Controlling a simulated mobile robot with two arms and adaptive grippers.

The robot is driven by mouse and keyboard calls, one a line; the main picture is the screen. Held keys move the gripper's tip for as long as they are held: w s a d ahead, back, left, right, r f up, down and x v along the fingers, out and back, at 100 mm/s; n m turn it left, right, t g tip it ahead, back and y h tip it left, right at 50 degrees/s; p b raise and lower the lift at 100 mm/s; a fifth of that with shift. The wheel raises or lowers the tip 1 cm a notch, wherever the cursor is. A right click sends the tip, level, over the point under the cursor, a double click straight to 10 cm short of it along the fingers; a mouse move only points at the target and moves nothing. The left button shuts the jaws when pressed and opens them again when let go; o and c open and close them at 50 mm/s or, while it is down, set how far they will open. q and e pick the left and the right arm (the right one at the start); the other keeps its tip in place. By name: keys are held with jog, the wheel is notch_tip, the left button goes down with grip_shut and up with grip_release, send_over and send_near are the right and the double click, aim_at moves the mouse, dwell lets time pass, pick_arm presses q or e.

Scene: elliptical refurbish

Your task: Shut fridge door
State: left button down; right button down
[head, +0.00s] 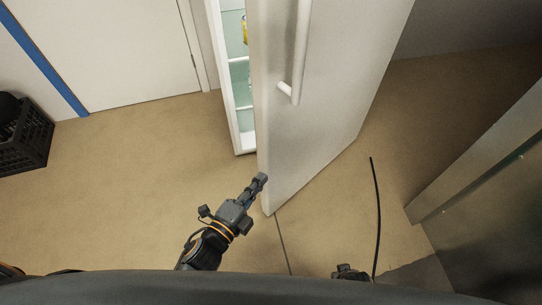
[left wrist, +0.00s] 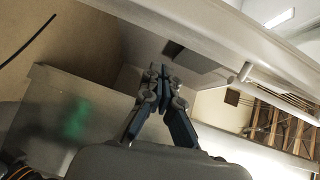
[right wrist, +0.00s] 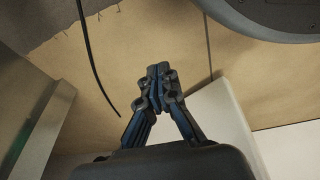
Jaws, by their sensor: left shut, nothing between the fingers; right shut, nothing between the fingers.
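The white fridge door (head: 325,95) stands open in the head view, its handle (head: 300,50) on the face toward me. Pale shelves (head: 238,90) with a yellow item show beyond its left edge. My left gripper (head: 263,178) is shut and empty, its tips close to the door's lower left edge; I cannot tell whether they touch. It also shows shut in the left wrist view (left wrist: 160,82), with a white panel and handle above. My right gripper (right wrist: 158,82) is shut and empty over the floor in the right wrist view, near a white panel (right wrist: 222,122).
A black crate (head: 28,135) stands on the floor at the far left. A metal cabinet (head: 490,200) stands at the right. A black cable (head: 377,210) lies on the floor between the door and the cabinet. Floor left of the door (head: 140,150) is clear.

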aim_at(272, 142)
pick_arm(q)
jog(key=shift+m+t+h, duration=0.4)
jog(key=shift+m, duration=0.3)
jog(key=shift+w+d+r, duration=0.3)
jog(key=shift+w+d, duration=0.15)
jog(key=shift+w, duration=1.45)
jog(key=shift+w+d+r, duration=0.3)
jog(key=shift+w+d, duration=0.15)
jog(key=shift+w, duration=1.45)
jog(key=shift+w+d+r, duration=0.3)
jog(key=shift+w+d, duration=0.15)
jog(key=shift+w, duration=1.45)
pick_arm(e)
jog(key=s+f+g, duration=0.1)
jog(key=s+f, duration=0.4)
jog(key=shift+s+d, duration=0.4)
